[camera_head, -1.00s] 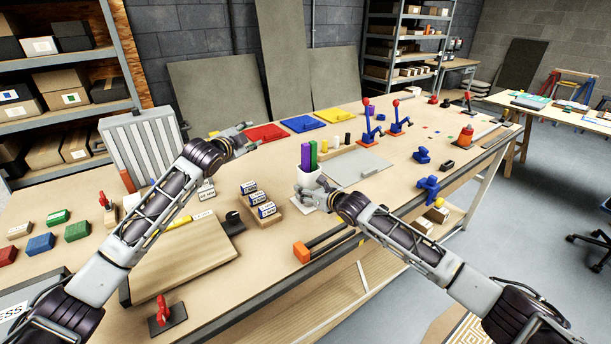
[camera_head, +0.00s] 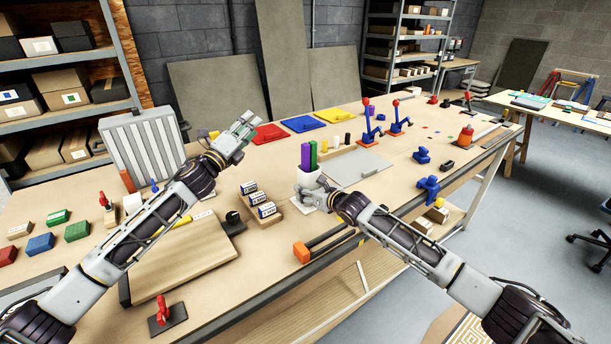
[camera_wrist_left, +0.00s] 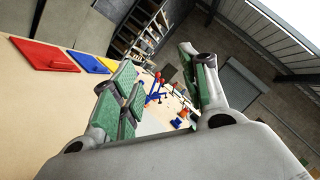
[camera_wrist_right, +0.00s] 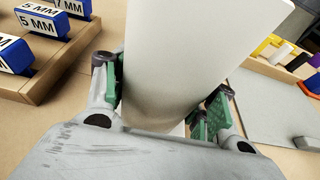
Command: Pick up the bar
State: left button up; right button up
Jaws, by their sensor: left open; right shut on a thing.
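My left gripper (camera_head: 243,127) is open and empty, raised to the left of and behind the cup. The left wrist view shows nothing between its spread fingers (camera_wrist_left: 160,75).
Red (camera_head: 268,134), blue (camera_head: 300,124) and yellow (camera_head: 334,115) panels lie behind. A wooden board (camera_head: 180,258) lies at front left.

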pick_arm(q)
jog(key=s+d+f+m+g+h, duration=0.3)
jog(key=s+d+m+h, duration=0.1)
jog(key=m, duration=0.5)
jog(key=m+g+h, duration=0.1)
jog(key=m+g, duration=0.4)
jog(key=m, duration=0.3)
send_near(303, 161)
jog(key=v, duration=0.2)
jog(key=shift+a+r, duration=0.1)
jog(key=shift+a, duration=0.1)
jog(key=shift+w, duration=0.1)
jog(key=shift+x, duration=3.4)
jog(key=shift+d+r, duration=0.1)
jog(key=shift+d, duration=0.05)
jog(key=shift+f+x, duration=0.2)
jog(key=shift+x, duration=2.25)
